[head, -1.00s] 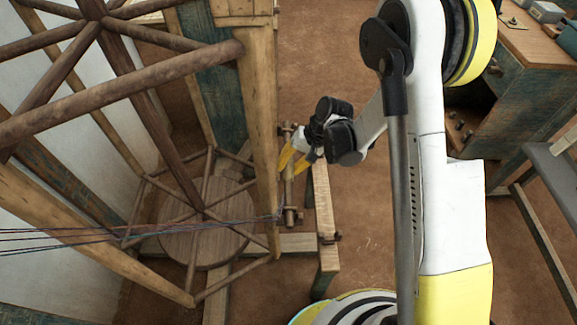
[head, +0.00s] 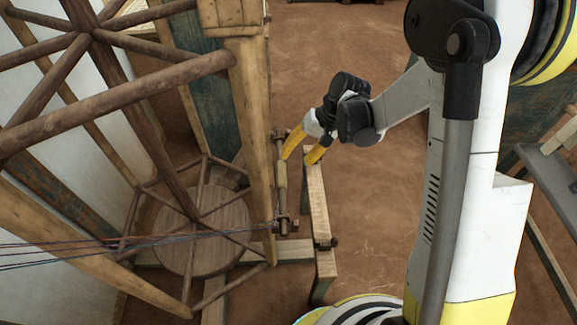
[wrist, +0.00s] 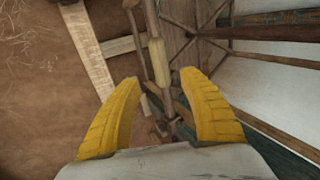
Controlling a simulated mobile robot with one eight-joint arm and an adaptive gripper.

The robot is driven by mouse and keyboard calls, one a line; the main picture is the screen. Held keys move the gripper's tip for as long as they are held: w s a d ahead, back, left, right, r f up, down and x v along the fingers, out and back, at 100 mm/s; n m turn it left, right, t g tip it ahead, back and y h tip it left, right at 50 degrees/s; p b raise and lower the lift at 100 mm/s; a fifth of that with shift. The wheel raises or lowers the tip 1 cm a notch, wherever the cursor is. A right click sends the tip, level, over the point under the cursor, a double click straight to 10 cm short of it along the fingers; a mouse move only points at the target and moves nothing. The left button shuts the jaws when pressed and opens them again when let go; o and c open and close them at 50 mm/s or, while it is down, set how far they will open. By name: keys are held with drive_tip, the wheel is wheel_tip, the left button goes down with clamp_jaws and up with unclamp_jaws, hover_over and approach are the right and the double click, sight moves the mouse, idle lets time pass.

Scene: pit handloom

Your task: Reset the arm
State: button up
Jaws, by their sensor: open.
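My gripper (head: 303,157) has two yellow fingers spread apart, with nothing between them. In the head view it hangs in the middle, above and close to the upper end of a wooden spindle (head: 281,190) and the end of a narrow wooden bench (head: 318,205). In the wrist view the gripper (wrist: 163,100) also shows open, with a pale bobbin (wrist: 158,62) on the spindle visible beyond the fingers. I cannot tell the exact gap between fingertips and spindle. My arm comes down from the upper right.
A large wooden wheel frame (head: 140,100) with spokes and posts fills the left. Dark threads (head: 110,247) run from the left edge to the spindle. A round wooden disc (head: 205,232) lies low behind them. Brown floor (head: 340,50) is open behind my gripper.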

drive_tip(key=s+d+r+t+h, duration=0.1)
drive_tip(key=s+d+r, duration=0.2)
drive_tip(key=r, duration=0.4)
drive_tip(key=s+d+r+t+h, duration=0.1)
drive_tip(key=s+d+r+t, duration=0.2)
drive_tip(key=r, duration=0.4)
drive_tip(key=s+d+r+t+h, duration=0.1)
drive_tip(key=s+d+r, duration=0.1)
drive_tip(key=s, duration=0.4)
drive_tip(key=s+d+r+t+h, duration=0.2)
drive_tip(key=s+d+r, duration=0.1)
drive_tip(key=s, duration=0.2)
drive_tip(key=shift+s+d+r, duration=0.15)
drive_tip(key=shift+s+r, duration=0.1)
drive_tip(key=shift+s, duration=0.1)
